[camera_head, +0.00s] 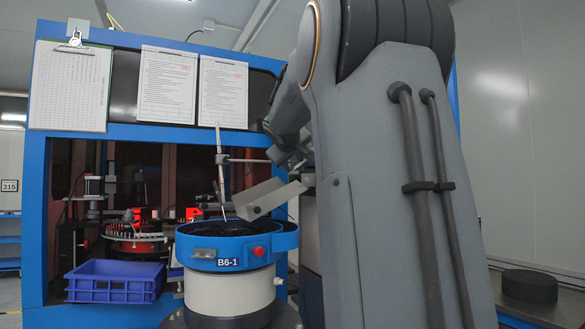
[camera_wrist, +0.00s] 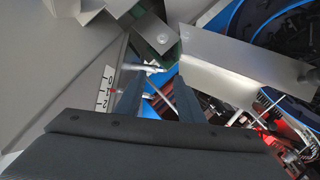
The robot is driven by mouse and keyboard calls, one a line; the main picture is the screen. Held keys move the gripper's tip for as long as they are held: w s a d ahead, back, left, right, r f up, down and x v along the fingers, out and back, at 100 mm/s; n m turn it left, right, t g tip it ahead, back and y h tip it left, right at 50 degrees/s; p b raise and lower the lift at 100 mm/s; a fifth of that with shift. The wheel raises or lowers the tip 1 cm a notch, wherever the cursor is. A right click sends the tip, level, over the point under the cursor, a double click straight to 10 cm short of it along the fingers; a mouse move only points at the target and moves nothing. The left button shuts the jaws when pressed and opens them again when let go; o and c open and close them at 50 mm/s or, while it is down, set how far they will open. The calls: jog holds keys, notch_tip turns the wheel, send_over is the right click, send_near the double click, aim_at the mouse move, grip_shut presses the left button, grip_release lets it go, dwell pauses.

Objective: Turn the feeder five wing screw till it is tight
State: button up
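My gripper (camera_wrist: 158,82) shows in the wrist view with its two dark fingers apart. A small bright metal piece, perhaps the wing screw (camera_wrist: 150,68), lies between or just beyond the fingertips. I cannot tell whether a finger touches it. A grey plate with a white label (camera_wrist: 104,90) is left of the fingers, and a metal chute (camera_wrist: 225,70) is to the right. In the head view, a blue-rimmed bowl feeder (camera_head: 200,241) marked B6-1 stands beside my arm, with a metal chute (camera_head: 268,198) above it. No label reading five is legible.
A blue crate (camera_head: 115,289) stands left of the feeder. A blue-framed machine (camera_head: 36,190) with red-lit parts is behind, with papers and a clipboard (camera_head: 70,88) on its front. A black round object (camera_head: 530,286) sits at lower right. My arm blocks the right middle.

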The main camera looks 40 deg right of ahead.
aim_at(295, 169)
jog(key=shift+p+x, duration=0.6)
jog(key=shift+x, duration=1.95)
grip_shut()
jog(key=shift+f, duration=0.1)
jog(key=shift+s+f+b, duration=0.1)
jog(key=shift+b, duration=0.2)
jog(key=t+b, duration=0.1)
jog(key=b, duration=0.2)
jog(key=shift+s+d+f+t, duration=0.15)
jog(key=shift+d+f+t, duration=0.05)
jog(key=shift+f+t, duration=0.2)
jog(key=shift+s+d+r+n+t+y, duration=0.1)
jog(key=shift+n+t+y, duration=0.35)
jog(key=shift+t, duration=0.45)
grip_release()
